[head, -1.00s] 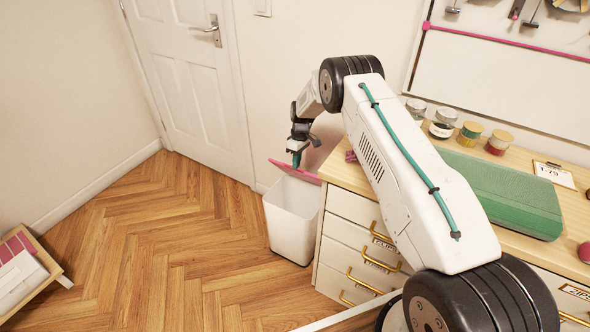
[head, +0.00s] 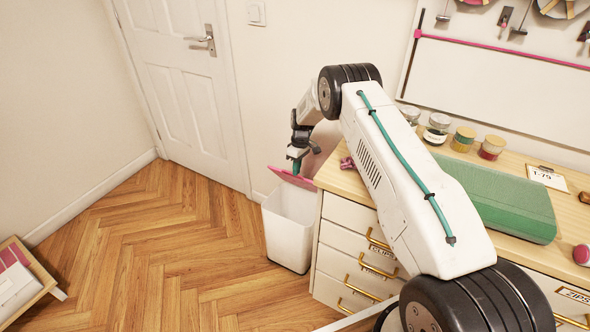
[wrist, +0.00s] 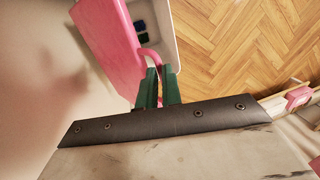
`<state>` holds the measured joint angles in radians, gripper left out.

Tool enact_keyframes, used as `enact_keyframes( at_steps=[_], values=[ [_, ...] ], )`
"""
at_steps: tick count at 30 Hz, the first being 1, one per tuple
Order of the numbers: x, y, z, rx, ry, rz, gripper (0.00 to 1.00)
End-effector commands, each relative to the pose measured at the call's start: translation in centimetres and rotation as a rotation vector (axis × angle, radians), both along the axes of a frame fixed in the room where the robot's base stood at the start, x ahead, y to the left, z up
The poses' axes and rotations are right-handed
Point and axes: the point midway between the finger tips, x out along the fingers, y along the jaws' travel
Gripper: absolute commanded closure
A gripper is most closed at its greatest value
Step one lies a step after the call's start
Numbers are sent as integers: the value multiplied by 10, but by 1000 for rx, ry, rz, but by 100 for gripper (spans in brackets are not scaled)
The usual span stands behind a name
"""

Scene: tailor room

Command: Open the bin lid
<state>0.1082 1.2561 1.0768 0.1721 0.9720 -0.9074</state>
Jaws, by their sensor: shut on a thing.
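The white bin (head: 289,236) stands on the floor between the door wall and the drawer cabinet. Its pink lid (head: 292,178) is tilted up from the rim, and it shows large in the wrist view (wrist: 112,45). In the wrist view the open bin (wrist: 163,35) shows beside the lid, with small dark things inside. My gripper (head: 297,165) is above the bin at the lid. In the wrist view its green fingers (wrist: 158,84) are shut on the lid's pink loop handle (wrist: 150,57). The lid's hinge is hidden from the head view.
The wooden-topped cabinet (head: 345,220) with gold-handled drawers stands close to the bin's right. Jars (head: 437,128) and a green padded board (head: 500,200) are on its top. The door (head: 185,80) is behind. Herringbone floor left of the bin is clear; a box (head: 22,282) sits far left.

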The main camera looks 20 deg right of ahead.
Motion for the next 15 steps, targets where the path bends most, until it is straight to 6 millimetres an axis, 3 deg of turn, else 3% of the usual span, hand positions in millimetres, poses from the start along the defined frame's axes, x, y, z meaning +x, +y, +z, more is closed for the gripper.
enact_keyframes(
  at_steps=[5,6,8,15],
  values=[
    [1,1,-1,0,-4,-1,100],
    [1,1,-1,0,-4,-1,85],
    [1,1,0,0,-4,-1,70],
    [0,0,0,0,-1,0,70]
  ],
)
